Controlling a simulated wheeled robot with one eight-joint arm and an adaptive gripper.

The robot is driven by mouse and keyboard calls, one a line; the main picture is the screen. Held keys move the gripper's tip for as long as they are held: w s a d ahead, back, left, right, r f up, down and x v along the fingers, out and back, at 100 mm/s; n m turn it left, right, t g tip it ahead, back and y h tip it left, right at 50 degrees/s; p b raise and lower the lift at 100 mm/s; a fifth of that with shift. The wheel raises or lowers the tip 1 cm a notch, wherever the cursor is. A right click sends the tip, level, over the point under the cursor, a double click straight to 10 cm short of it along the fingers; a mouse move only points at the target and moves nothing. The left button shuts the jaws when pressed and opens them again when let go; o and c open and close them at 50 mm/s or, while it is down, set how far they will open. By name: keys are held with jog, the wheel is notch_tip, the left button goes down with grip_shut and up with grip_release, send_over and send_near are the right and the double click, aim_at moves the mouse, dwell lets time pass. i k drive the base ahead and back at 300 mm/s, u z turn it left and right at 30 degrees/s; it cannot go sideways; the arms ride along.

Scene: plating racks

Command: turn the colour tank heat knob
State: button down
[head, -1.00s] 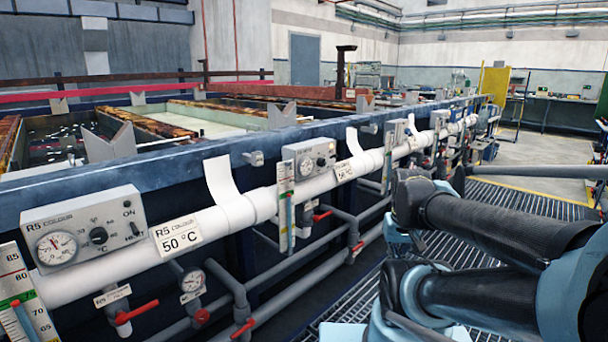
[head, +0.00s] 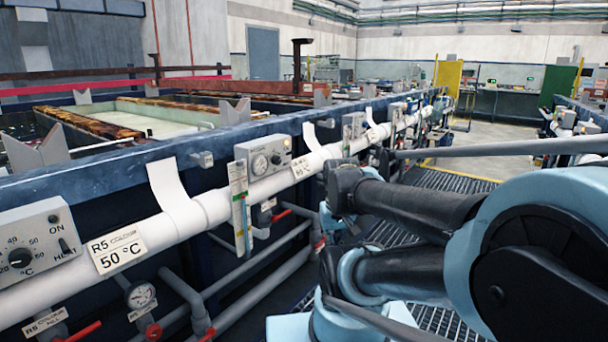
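The colour tank control box (head: 40,240) is at the left edge of the head view, partly cut off. Its round black heat knob (head: 20,258) sits on a scale marked in °C. A toggle switch (head: 65,246) is to the right of the knob, below the word ON. A label (head: 116,248) on the white pipe beside the box reads R5 COLOUR 50 °C. My arm fills the right side of the view, well apart from the box. My gripper's fingers cannot be made out.
A white pipe (head: 205,208) runs along the tank line. A second control box (head: 264,157) and a thermometer strip (head: 239,206) are farther along. Red-handled valves (head: 84,331) and grey pipes hang below. A grated walkway (head: 440,182) lies to the right.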

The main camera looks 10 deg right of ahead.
aim_at(20, 257)
jog(key=k, duration=0.45)
jog(key=u, duration=1.5)
